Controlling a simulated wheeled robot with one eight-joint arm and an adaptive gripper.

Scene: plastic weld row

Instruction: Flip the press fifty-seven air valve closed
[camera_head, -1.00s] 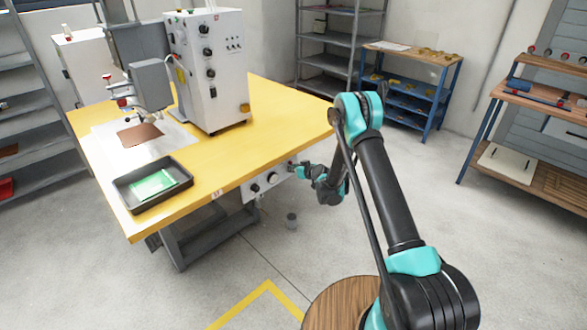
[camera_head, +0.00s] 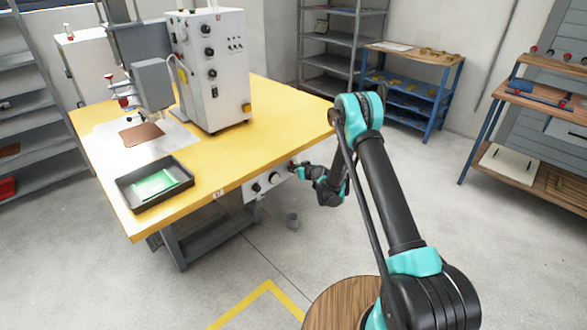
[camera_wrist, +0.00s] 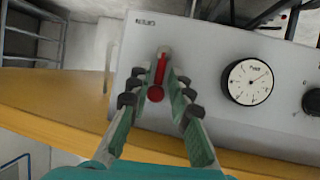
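The air valve's red lever (camera_wrist: 159,72) is on the pale control panel (camera_wrist: 205,45) under the front edge of the yellow press table. In the wrist view it runs nearly up and down the picture, from a grey pivot at its top to a round red end at its bottom. My gripper (camera_wrist: 159,88) is open, with one finger on each side of the lever. Narrow gaps seem to show, and I cannot tell whether either finger touches. In the head view my gripper (camera_head: 302,170) is at the right end of the panel (camera_head: 262,185) and mostly hides the lever.
A round dial gauge (camera_wrist: 248,81) and a dark knob (camera_wrist: 312,101) sit beside the lever on the panel. The yellow tabletop (camera_head: 245,150) overhangs close by. A black tray (camera_head: 150,205) and the white press cabinet (camera_head: 212,75) stand on it. Open floor lies right.

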